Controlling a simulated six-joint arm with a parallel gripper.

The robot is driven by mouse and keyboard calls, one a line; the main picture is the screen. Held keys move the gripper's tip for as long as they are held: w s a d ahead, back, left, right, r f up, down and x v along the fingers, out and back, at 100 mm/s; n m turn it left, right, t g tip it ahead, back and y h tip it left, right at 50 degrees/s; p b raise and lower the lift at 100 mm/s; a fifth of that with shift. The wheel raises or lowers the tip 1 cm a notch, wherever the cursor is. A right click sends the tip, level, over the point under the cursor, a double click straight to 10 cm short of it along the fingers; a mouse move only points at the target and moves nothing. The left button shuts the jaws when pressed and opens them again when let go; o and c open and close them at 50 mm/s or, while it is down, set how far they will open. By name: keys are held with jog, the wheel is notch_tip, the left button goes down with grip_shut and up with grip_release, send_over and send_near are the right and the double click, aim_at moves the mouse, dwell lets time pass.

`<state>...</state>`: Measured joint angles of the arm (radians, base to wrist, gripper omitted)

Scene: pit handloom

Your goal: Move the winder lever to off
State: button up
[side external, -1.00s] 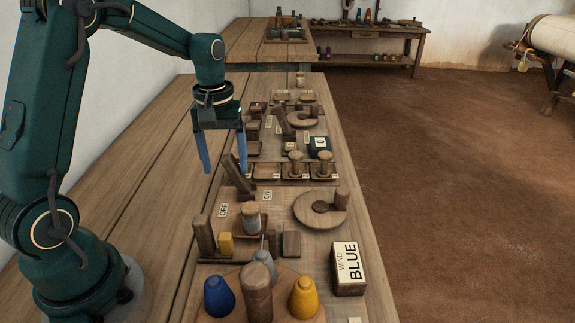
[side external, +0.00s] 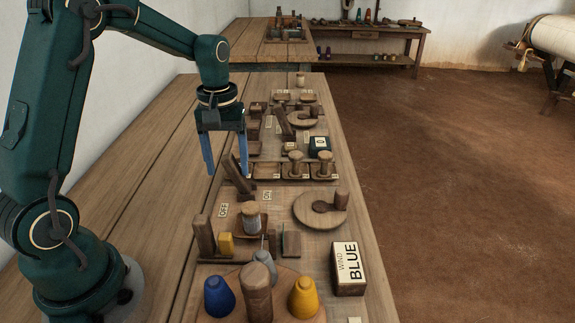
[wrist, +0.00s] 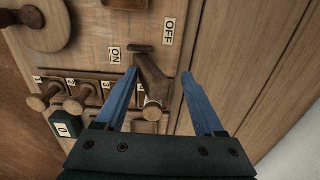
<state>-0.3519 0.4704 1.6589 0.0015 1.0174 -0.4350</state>
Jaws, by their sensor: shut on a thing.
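The winder lever (side external: 241,178) is a dark wooden stick tilted up from the board in the side view. In the wrist view the lever (wrist: 151,80) points towards my gripper, with its round end nearest. The ON label (wrist: 116,55) is beside its base; the OFF label (wrist: 169,31) is on the other side, farther off. My gripper (wrist: 163,75) has its blue fingers on either side of the lever. The left finger overlaps the lever's edge, while a gap shows at the right finger. The gripper (side external: 226,172) points down over the board's left edge.
Numbered pegs (wrist: 75,104) stand beside the lever. A round wooden crank (side external: 321,209) and a box marked BLUE (side external: 348,269) are to the right. Blue (side external: 219,297) and yellow (side external: 303,297) cones stand in front. The bench's left part is bare.

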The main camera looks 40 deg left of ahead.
jog(key=shift+r, duration=3.3)
jog(key=shift+w, duration=0.1)
jog(key=shift+d+r, duration=0.25)
jog(key=shift+r, duration=0.1)
jog(key=s+d+r+m+t, duration=0.3)
jog(key=s+d+r, duration=0.3)
jog(key=s+d+f+m+t, duration=0.2)
jog(key=s+d+f+m, duration=0.2)
jog(key=s+m, duration=0.2)
jog(key=shift+s+f+t, duration=0.3)
jog(key=shift+s, duration=0.6)
